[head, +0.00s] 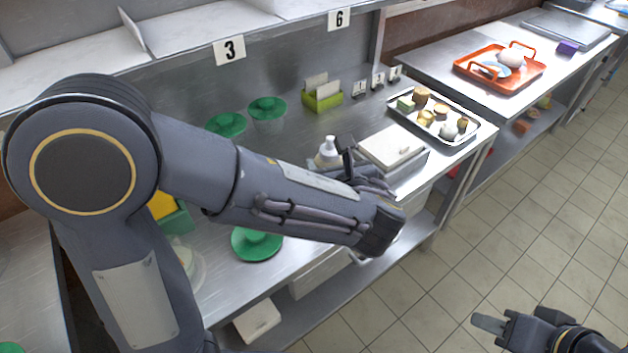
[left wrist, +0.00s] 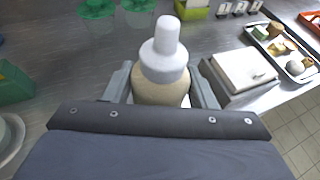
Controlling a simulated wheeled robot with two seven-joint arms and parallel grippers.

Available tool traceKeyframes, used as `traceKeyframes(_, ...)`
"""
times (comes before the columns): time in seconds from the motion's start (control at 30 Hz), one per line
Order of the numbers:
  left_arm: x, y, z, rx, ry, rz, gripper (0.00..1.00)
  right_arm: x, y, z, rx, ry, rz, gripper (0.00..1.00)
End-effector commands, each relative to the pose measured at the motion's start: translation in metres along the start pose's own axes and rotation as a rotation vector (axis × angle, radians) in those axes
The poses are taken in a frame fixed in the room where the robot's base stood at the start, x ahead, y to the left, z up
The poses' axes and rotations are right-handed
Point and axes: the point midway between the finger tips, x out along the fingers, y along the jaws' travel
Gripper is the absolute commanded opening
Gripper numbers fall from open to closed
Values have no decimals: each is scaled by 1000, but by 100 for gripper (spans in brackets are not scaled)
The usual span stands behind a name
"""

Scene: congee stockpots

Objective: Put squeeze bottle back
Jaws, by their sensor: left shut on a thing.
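The squeeze bottle (left wrist: 160,88) has a white nozzle cap and a beige body. In the left wrist view it stands upright between the two fingers of my left gripper (left wrist: 163,92), which is shut on it. In the head view the white top of the bottle (head: 328,150) shows behind my left gripper (head: 345,160), and my arm hides its lower part. I cannot tell whether its base touches the counter.
A white block on a grey base (head: 392,147) stands close right of the bottle. Beyond it is a metal tray (head: 474,125) with several small items. Green-lidded containers (head: 267,109) and a green card holder (head: 323,101) stand behind. A green lid (head: 257,244) lies nearer the front edge.

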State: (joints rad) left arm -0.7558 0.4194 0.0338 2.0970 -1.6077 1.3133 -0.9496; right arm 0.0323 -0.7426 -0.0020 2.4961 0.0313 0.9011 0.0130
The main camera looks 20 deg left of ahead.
Motion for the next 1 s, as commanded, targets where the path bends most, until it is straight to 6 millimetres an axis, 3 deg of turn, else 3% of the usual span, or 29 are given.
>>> traceKeyframes(0.1,34,6,-2,0,2,6,40,-1,0,0,0,0,0,36)
traceKeyframes(0.3,72,10,-26,2,1,3,40,3,1,2,0,0,0,36)
traceKeyframes(0.6,99,12,-40,1,0,1,40,4,2,2,0,0,0,36)
traceKeyframes(0.8,107,11,-64,1,1,-2,40,3,2,2,0,0,0,36)
traceKeyframes(1.0,107,11,-65,-3,-2,-3,40,3,2,2,0,0,0,36)
